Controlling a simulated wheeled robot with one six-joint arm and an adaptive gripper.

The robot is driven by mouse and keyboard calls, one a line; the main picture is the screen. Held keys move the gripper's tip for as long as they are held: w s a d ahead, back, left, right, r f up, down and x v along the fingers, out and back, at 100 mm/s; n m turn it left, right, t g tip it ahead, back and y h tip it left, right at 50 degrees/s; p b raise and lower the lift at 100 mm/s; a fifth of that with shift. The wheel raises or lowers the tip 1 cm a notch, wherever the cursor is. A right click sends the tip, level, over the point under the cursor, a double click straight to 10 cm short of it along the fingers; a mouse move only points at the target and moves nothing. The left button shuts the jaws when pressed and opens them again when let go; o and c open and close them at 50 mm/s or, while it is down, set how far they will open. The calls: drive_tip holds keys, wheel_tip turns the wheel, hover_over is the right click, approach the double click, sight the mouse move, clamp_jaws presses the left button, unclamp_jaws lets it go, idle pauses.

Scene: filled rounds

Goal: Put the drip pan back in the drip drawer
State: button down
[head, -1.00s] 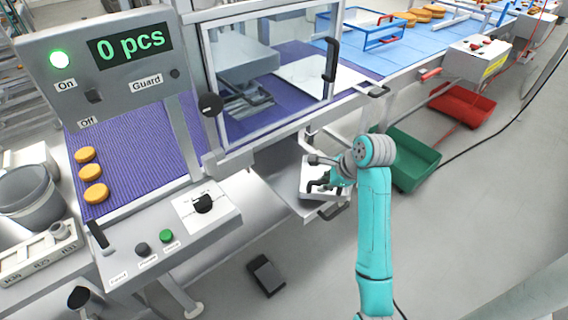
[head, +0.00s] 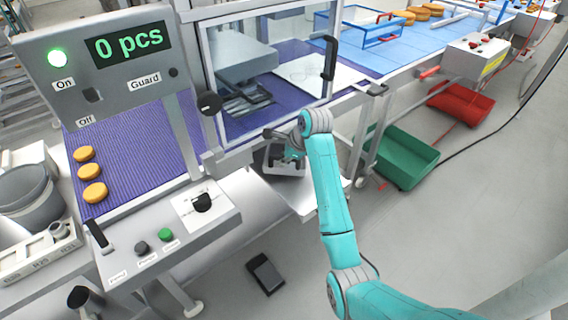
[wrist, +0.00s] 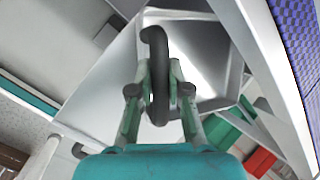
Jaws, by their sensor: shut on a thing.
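My gripper (wrist: 160,100) is shut on the dark curved handle (wrist: 158,60) of the drip pan. The drip pan (wrist: 205,75) is a pale grey metal pan, seen beyond the fingers in the wrist view. In the head view the pan (head: 285,165) looks tilted, under the machine's front edge, partly hidden by my gripper (head: 292,152). The drip drawer (head: 310,200) is pulled out below, a pale shallow tray beneath and to the right of the pan. It also shows as a pale surface in the wrist view (wrist: 105,90). I cannot tell whether pan and drawer touch.
The purple belt and clear guard (head: 265,85) are just above and behind the pan. A control box (head: 170,230) stands to the left. A green crate (head: 405,158) and a red crate (head: 460,105) are at the right. A dark pedal (head: 265,273) lies on the clear floor.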

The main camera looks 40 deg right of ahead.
wheel_tip(320, 180, down, 2)
drive_tip(key=shift+f, duration=0.15)
drive_tip(key=c, duration=1.1)
unclamp_jaws()
drive_tip(key=v, duration=1.2)
